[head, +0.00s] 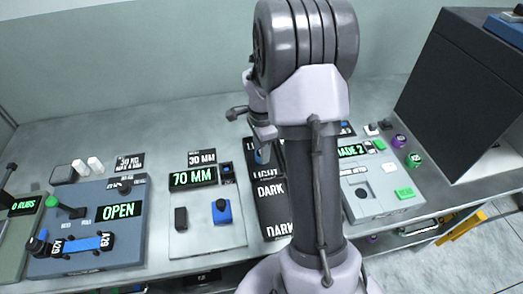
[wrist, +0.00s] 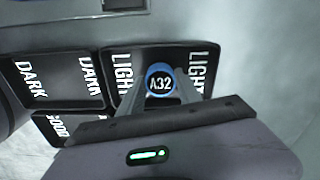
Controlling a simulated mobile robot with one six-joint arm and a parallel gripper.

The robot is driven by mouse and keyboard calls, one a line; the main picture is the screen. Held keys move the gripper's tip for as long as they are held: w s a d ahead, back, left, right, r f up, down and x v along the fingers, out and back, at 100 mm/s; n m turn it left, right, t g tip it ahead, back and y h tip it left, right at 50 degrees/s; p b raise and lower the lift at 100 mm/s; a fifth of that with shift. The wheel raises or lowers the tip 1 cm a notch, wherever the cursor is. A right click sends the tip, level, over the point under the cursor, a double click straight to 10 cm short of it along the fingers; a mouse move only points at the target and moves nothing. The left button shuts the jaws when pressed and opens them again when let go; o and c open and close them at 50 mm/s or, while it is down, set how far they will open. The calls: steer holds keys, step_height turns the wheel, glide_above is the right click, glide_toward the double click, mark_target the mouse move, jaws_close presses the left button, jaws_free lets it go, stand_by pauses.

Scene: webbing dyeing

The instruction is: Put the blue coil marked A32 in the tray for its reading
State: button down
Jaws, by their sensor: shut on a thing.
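The blue coil marked A32 (wrist: 161,84) is held between the fingers of my gripper (wrist: 160,97), its label facing the wrist camera. In the wrist view it appears over the black tray marked LIGHT (wrist: 178,53); its height above the tray is unclear. A tray marked DARK (wrist: 45,80) lies to the left, and one marked GOOD (wrist: 62,126) shows below, partly hidden by my gripper. In the head view my gripper (head: 263,150) is over the far end of the tray row, and my arm hides part of the trays. A display (head: 352,149) reading "ADE 2" is partly covered.
A gauge with a 70 MM display (head: 193,178) and a blue block (head: 222,211) stands left of the trays. Farther left is a blue-grey machine showing OPEN (head: 119,210), with a blue strip marked A29 (head: 84,243). A tall dark box (head: 450,95) stands at the right.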

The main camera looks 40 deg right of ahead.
steer(key=c, duration=0.8)
jaws_free()
steer(key=shift+f, duration=0.15)
steer(key=shift+c, duration=0.2)
step_height(320, 180, up, 12)
steer(key=r+p, duration=0.1)
steer(key=p, duration=0.4)
steer(key=s+a+r+n+t, duration=0.1)
steer(key=s+a+r+n, duration=0.15)
steer(key=a+r, duration=0.2)
steer(key=s+a+r+n+t, duration=0.1)
steer(key=a+r+n, duration=0.3)
steer(key=a, duration=0.2)
steer(key=s+a+r+n+t+y, duration=0.2)
steer(key=s+a+r+n+t, duration=0.1)
steer(key=s+a+n, duration=0.7)
steer(key=s+a+r, duration=0.1)
steer(key=s+a, duration=0.3)
steer(key=shift+t, duration=0.4)
steer(key=shift+b, duration=0.3)
